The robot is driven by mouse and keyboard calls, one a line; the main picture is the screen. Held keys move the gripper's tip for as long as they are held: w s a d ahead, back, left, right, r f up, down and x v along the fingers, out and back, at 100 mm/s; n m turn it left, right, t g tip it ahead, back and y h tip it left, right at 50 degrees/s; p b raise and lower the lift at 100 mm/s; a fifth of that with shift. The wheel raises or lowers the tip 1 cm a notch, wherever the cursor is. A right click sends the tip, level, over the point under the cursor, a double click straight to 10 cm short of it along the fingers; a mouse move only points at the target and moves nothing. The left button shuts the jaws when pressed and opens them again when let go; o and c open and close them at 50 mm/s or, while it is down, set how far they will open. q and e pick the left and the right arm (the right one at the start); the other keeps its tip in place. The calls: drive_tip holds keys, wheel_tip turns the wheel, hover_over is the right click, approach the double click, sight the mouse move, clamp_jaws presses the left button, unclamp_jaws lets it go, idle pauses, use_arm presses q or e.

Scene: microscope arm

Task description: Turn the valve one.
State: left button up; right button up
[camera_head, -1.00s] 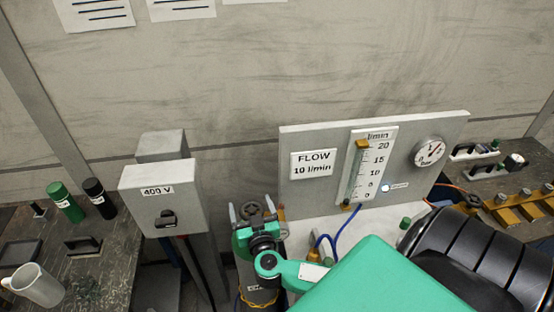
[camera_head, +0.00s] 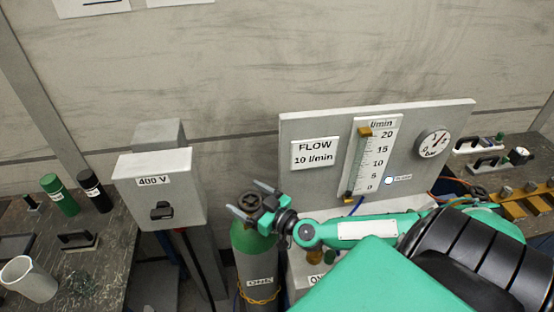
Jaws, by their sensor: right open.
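A dark round valve handwheel (camera_head: 251,198) sits on top of a green-shouldered gas cylinder (camera_head: 257,262), left of the flow panel. My right gripper (camera_head: 243,197) reaches in from the right at the cylinder top, its jaws pointing left. It is open, with one grey finger on the near side of the wheel and the other on the far side. I cannot tell whether the fingers touch the wheel. The gripper body hides part of the cylinder's top right. My left gripper is not in view.
The flow panel (camera_head: 297,190) reads "FLOW 10 l/min" and carries a flow tube (camera_head: 372,160) and a round bar gauge (camera_head: 432,143). A grey 400 V box (camera_head: 162,190) stands left of the cylinder. A mug (camera_head: 28,279) and bottles stand on the left bench.

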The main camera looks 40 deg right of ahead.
drive_tip(key=shift+f+n+y+b, duration=0.3)
drive_tip(key=shift+n+y+b, duration=0.1)
drive_tip(key=shift+b, duration=0.05)
drive_tip(key=b+v, duration=0.2)
drive_tip(key=v, duration=1.2)
drive_tip(key=s+a+f+n+g+y, duration=0.2)
drive_tip(key=s+a+n+g+y, duration=0.15)
drive_tip(key=a, duration=0.55)
drive_tip(key=s+a+f+n+g+y, duration=0.25)
drive_tip(key=a+g, duration=0.25)
drive_tip(key=a, duration=0.5)
use_arm(q)
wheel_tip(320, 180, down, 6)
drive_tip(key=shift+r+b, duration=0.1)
drive_tip(key=shift+b, duration=0.85)
use_arm(e)
drive_tip(key=d+f+m+g+h, duration=0.2)
drive_tip(key=f+h, duration=0.3)
drive_tip(key=f, duration=0.4)
drive_tip(key=s+d+f+m+g+h, duration=0.1)
drive_tip(key=d+f+m+g+h, duration=0.2)
drive_tip(key=f, duration=0.6)
drive_tip(key=shift+s+d+m+h, duration=0.35)
drive_tip(key=shift+d+m+h, duration=0.55)
drive_tip(key=shift+d+h, duration=0.1)
